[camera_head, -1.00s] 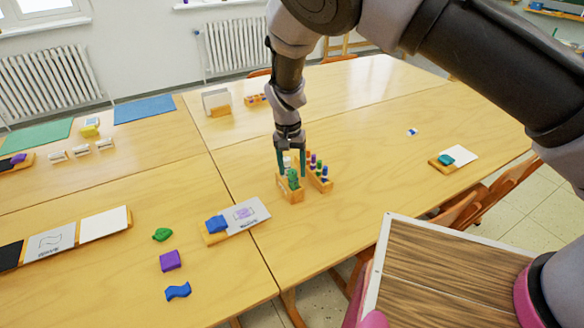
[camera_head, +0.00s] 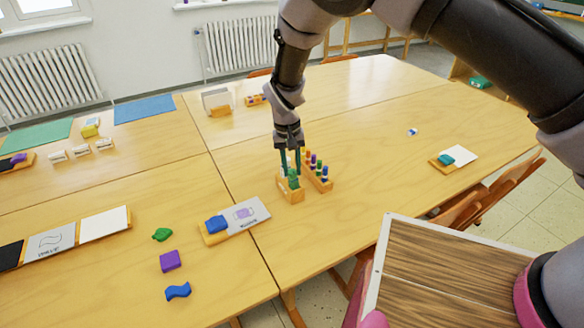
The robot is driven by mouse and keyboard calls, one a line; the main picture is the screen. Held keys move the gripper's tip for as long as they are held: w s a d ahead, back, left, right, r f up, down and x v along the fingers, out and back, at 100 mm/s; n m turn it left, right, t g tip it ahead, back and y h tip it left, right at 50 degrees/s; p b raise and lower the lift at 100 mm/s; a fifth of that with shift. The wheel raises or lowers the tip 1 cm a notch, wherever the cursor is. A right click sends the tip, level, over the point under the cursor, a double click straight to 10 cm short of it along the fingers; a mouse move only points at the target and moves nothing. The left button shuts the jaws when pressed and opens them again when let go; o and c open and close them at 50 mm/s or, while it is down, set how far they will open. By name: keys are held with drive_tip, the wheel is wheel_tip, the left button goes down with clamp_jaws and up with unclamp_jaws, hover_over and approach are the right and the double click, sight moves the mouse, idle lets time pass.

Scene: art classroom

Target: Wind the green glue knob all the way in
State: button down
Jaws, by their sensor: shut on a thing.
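The green glue knob (camera_head: 293,180) shows on a small wooden block (camera_head: 291,193) near the middle of the table. My gripper (camera_head: 291,171) points down from above, its two dark green fingers close together at the knob. The gripper is shut on the green knob. The fingers hide part of the knob, and I cannot tell how far in it is wound. A wooden rack (camera_head: 318,177) with several coloured pegs stands just to the right of the block.
A grey card holder with a blue piece (camera_head: 216,224) lies to the left front. Loose green (camera_head: 162,234), purple (camera_head: 170,261) and blue (camera_head: 178,291) pieces lie further left. A holder with a teal piece (camera_head: 447,160) is at right. The table right of the rack is mostly clear.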

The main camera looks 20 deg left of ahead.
sight(289, 171)
drive_tip(key=c, duration=0.6)
unclamp_jaws()
wheel_tip(289, 171, up, 11)
drive_tip(key=shift+a, duration=0.45)
drive_tip(key=shift+s+f, duration=0.1)
